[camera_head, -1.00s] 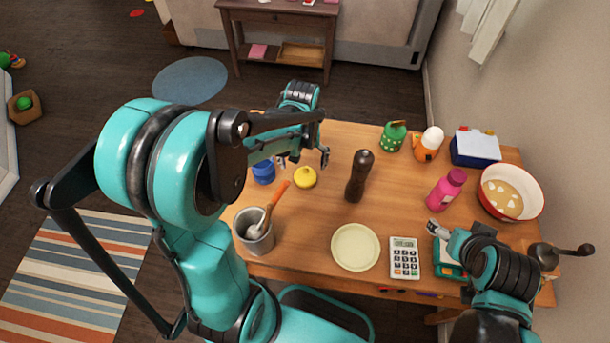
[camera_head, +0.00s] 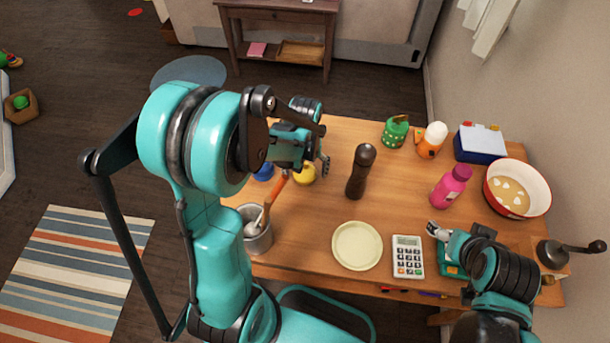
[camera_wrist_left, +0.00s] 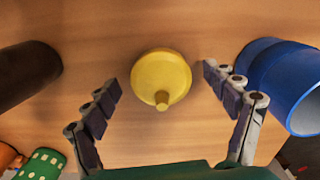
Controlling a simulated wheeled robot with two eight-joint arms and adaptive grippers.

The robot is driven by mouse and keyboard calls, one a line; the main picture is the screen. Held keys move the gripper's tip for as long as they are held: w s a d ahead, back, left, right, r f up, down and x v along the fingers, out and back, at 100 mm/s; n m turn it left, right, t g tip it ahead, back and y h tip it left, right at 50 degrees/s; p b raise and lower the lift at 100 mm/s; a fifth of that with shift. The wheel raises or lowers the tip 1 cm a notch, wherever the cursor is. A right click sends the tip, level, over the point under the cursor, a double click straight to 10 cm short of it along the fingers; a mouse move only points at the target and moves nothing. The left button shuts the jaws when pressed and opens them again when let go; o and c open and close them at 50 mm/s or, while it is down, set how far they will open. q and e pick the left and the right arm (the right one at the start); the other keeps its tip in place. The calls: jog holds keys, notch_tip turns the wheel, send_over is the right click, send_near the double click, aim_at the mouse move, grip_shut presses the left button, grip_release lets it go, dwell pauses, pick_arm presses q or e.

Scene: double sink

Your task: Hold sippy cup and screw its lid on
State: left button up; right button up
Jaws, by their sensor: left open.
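The yellow lid (camera_head: 305,175) lies on the table with its spout facing up; it also shows in the left wrist view (camera_wrist_left: 161,80). The blue cup (camera_head: 264,172) is left of the lid in the head view and mostly hidden by my left arm. In the left wrist view the cup (camera_wrist_left: 283,77) is at the right edge, apart from the lid, its opening partly visible. My left gripper (camera_wrist_left: 162,80) is open and empty, its fingers on either side of the lid in that view, apart from it. My right gripper (camera_head: 437,231) is beside the calculator; its jaw state is unclear.
A metal pot (camera_head: 257,238) with utensils, a pale plate (camera_head: 357,246) and a calculator (camera_head: 407,257) line the front. A pink bottle (camera_head: 451,187), a red-rimmed bowl (camera_head: 541,200) and a green cup (camera_head: 395,131) stand farther right.

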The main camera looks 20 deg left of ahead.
aim_at(305, 173)
pick_arm(q)
jog(key=c, duration=1)
notch_tip(305, 173, up, 10)
jog(key=p, duration=0.3)
jog(key=shift+p, duration=0.3)
pick_arm(e)
notch_tip(305, 173, up, 4)
jog(key=shift+f, duration=0.15)
jog(key=shift+o, duration=0.2)
